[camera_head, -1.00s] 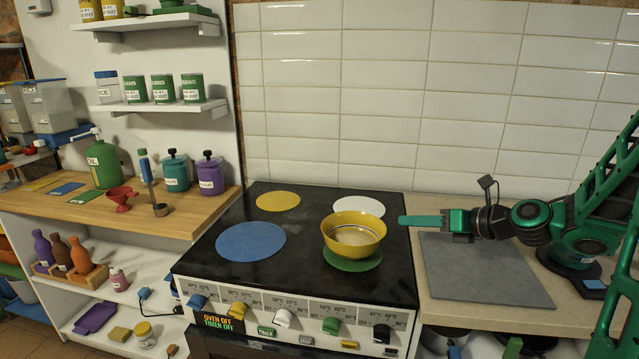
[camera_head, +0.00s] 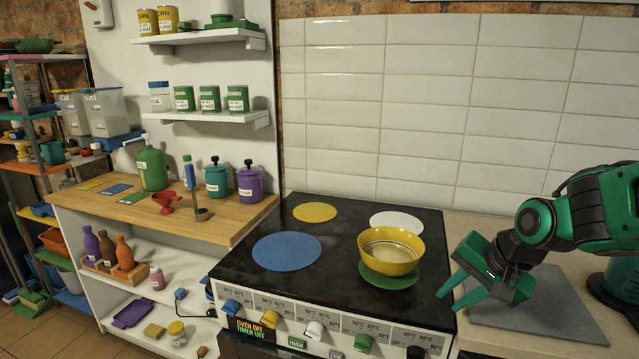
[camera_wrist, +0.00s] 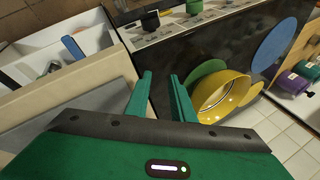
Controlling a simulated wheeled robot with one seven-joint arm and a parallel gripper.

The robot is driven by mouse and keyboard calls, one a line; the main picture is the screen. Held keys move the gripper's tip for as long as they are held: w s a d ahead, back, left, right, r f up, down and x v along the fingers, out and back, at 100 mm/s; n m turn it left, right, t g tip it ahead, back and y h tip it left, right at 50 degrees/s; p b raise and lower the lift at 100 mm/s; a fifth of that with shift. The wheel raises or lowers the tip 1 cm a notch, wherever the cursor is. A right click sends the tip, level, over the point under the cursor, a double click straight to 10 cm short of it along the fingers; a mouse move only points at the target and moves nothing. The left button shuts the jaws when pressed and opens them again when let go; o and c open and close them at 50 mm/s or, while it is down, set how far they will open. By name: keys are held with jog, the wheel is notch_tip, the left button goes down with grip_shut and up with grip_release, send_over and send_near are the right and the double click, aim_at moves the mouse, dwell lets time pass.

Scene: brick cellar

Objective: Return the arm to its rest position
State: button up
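My green gripper (camera_head: 472,290) hangs in front of the right edge of the stove, above the grey board (camera_head: 545,306) on the counter. Its two fingers are apart with nothing between them; they also show open and empty in the wrist view (camera_wrist: 160,97). My arm reaches in from the right side of the head view.
A yellow bowl (camera_head: 391,250) sits on the green burner disc (camera_head: 391,279) of the black stove, left of my gripper; it also shows in the wrist view (camera_wrist: 224,98). Blue (camera_head: 287,251), yellow (camera_head: 314,212) and white discs (camera_head: 396,221) are bare. Knobs line the stove's front.

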jog(key=s+n, duration=0.1)
jog(key=s+n+h, duration=0.1)
jog(key=n, duration=0.1)
jog(key=s+d+r+n, duration=0.1)
jog(key=shift+s+n, duration=0.1)
jog(key=shift+n, duration=0.3)
jog(key=s+d+m+g, duration=0.1)
jog(key=s+d+g, duration=0.1)
jog(key=s+d, duration=0.4)
jog(key=s+d+f+m+g+h, duration=0.1)
jog(key=s+d+g, duration=0.2)
jog(key=s, duration=1)
jog(key=d, duration=0.3)
jog(key=shift+s+d+m, duration=0.3)
jog(key=shift+d, duration=0.05)
